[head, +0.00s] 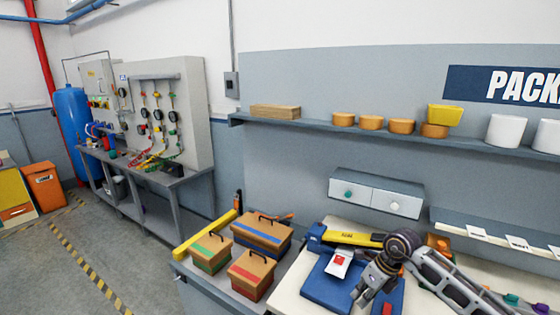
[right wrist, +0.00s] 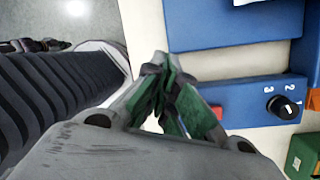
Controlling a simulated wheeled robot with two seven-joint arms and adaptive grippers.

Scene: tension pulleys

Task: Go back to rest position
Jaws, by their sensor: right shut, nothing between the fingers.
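My right gripper (head: 364,296) comes in from the right in the head view, over the front part of the white worktable (head: 288,299). Its fingers are shut with nothing between them. In the right wrist view the closed fingertips (right wrist: 157,62) point away from the camera, beside a blue block (right wrist: 230,22). The blue machine (head: 322,283) on the table lies just left of the gripper in the head view. I cannot tell whether they touch. My left gripper does not show in either view.
Several lidded boxes with coloured bands, such as a blue-banded one (head: 262,237), stand left of the machine. A numbered black dial (right wrist: 284,107) and a red button (right wrist: 217,112) lie close to my fingers. A shelf (head: 380,136) runs along the back wall.

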